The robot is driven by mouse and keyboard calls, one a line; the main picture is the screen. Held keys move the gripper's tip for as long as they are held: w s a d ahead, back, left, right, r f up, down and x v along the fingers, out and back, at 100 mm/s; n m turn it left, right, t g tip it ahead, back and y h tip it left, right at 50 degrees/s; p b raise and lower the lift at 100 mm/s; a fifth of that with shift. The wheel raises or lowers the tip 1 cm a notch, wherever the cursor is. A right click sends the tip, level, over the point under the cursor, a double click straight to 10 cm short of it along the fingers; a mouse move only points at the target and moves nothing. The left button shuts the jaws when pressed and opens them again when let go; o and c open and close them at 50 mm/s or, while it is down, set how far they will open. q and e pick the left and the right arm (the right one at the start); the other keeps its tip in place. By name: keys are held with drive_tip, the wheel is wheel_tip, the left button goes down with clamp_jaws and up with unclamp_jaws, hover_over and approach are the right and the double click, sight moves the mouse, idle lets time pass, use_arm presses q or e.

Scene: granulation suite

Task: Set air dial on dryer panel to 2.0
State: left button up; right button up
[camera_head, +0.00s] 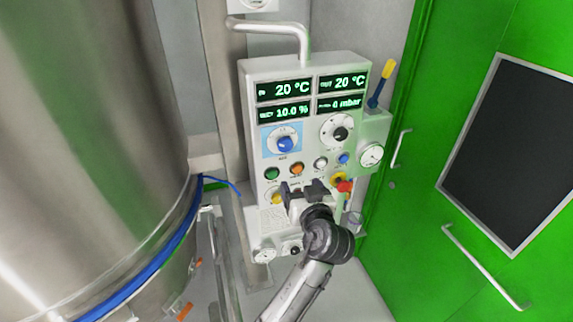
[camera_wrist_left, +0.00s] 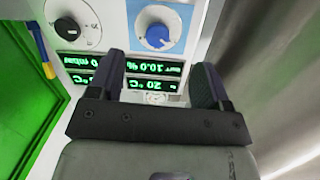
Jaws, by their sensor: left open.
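The dryer panel (camera_head: 302,140) is a pale box with lit green readouts in the middle of the head view. A blue dial (camera_head: 285,143) on a light-blue plate sits at its upper left. The same blue dial shows upside down in the left wrist view (camera_wrist_left: 157,37). A black dial (camera_head: 340,133) on a white scale is to its right. Labels and pointer settings are too small to read. My left gripper (camera_head: 303,187) is open and empty, in front of the panel below the blue dial, apart from it. My right gripper is not seen.
Several coloured buttons (camera_head: 297,169) sit below the dials. A steel vessel (camera_head: 90,130) fills the left; green doors (camera_head: 440,90) stand right.

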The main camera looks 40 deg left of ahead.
sight(286, 147)
use_arm(q)
drive_tip(key=shift+n+y, duration=0.7)
drive_tip(key=r+x, duration=0.1)
drive_tip(key=x, duration=0.7)
drive_tip(key=r+p+x, duration=0.1)
drive_tip(key=x, duration=0.3)
drive_tip(key=shift+w+r, duration=0.35)
drive_tip(key=shift+w, duration=0.2)
drive_tip(key=shift+x, duration=0.85)
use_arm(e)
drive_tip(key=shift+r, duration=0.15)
use_arm(q)
drive_tip(key=shift+f, duration=0.1)
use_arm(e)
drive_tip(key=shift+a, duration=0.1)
use_arm(q)
drive_tip(key=c, duration=0.9)
